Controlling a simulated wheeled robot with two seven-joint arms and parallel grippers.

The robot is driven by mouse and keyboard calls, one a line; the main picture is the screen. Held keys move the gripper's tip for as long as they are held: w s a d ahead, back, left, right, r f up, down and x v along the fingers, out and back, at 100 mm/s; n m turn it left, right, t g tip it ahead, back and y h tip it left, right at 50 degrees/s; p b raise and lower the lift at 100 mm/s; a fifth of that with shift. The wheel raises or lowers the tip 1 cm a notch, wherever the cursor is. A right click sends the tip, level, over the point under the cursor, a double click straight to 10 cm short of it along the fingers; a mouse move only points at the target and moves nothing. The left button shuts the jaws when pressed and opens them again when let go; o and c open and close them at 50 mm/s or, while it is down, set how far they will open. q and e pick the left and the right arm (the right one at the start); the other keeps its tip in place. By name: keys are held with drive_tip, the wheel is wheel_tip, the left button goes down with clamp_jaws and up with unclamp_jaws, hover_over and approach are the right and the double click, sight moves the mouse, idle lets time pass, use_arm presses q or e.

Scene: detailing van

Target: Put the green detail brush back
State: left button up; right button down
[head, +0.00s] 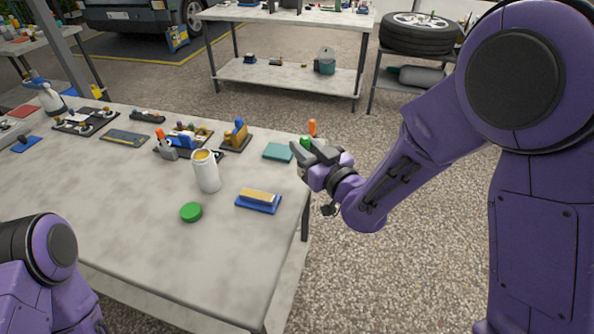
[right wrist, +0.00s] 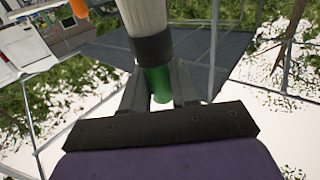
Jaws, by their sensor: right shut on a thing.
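The green detail brush (right wrist: 159,82) is between the fingers of my right gripper (right wrist: 160,92). In the right wrist view its green part sits in the jaws, with a dark collar and a thick pale part above. In the head view my right gripper (head: 303,160) is shut at the table's right edge, and a bit of green (head: 305,140) shows at its fingers; the rest of the brush is hidden there. Of my left arm only a part shows at the lower left, and its gripper is out of view.
On the table (head: 110,215) stand an open white can (head: 206,174), a green disc (head: 191,212), a blue block with a tan top (head: 258,201), a teal pad (head: 278,152) and several tools. An orange-topped thing (head: 312,127) shows just behind my right gripper. The front middle is clear.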

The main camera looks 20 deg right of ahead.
drive_tip(key=w+f, duration=0.1)
drive_tip(key=f, duration=0.1)
drive_tip(key=w+f, duration=0.1)
drive_tip(key=f, duration=0.2)
drive_tip(key=w+a+f, duration=0.1)
drive_tip(key=w+f, duration=0.1)
drive_tip(key=f, duration=0.1)
drive_tip(key=shift+w+b, duration=0.1)
drive_tip(key=shift+b, duration=0.2)
drive_tip(key=shift+f, duration=0.25)
